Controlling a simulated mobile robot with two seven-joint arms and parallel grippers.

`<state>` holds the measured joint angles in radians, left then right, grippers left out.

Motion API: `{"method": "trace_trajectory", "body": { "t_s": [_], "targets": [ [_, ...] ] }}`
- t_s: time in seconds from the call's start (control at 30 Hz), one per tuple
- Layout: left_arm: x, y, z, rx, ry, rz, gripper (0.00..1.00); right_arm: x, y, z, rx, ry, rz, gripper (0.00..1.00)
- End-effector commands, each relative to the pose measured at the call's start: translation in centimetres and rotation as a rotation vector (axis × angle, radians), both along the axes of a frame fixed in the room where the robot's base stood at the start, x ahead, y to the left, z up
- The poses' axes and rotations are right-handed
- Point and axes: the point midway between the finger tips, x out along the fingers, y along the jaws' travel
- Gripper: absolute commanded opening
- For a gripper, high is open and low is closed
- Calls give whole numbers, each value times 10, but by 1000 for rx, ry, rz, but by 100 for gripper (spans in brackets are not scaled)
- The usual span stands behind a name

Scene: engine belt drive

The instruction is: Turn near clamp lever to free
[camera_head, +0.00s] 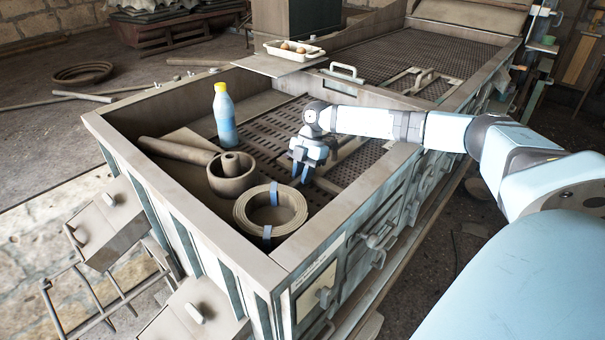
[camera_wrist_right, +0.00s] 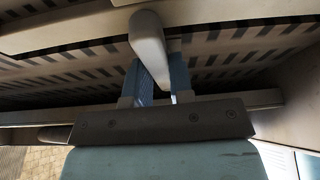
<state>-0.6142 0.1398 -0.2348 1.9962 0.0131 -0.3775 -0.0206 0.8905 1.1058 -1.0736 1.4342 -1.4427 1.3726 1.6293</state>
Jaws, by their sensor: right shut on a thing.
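My right gripper (camera_head: 301,172) reaches down into the near bay of the large metal frame, beside the coiled belt. In the right wrist view its two blue fingers (camera_wrist_right: 161,82) are shut on a pale, rounded lever (camera_wrist_right: 148,42), which I take for the near clamp lever. The lever stands out toward the camera between the fingers, and its lower end is hidden by them. In the head view the gripper hides the lever. My left gripper is not in view.
A tan coiled belt (camera_head: 244,211) with blue bands lies just left of the gripper. A ring with a roller (camera_head: 231,181) and a blue bottle with a yellow cap (camera_head: 225,118) stand further left. The bay walls (camera_head: 180,186) enclose them.

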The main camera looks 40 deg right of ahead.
Motion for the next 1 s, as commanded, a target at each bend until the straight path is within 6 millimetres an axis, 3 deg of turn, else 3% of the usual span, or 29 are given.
{"method": "trace_trajectory", "body": {
  "t_s": [0.4, 1.0],
  "targets": [
    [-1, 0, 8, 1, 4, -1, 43, 4, 1, 1, 1, -1, 323, 0],
    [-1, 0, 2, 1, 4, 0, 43, 9, 5, 0, 0, -1, 895, 0]
  ]
}}
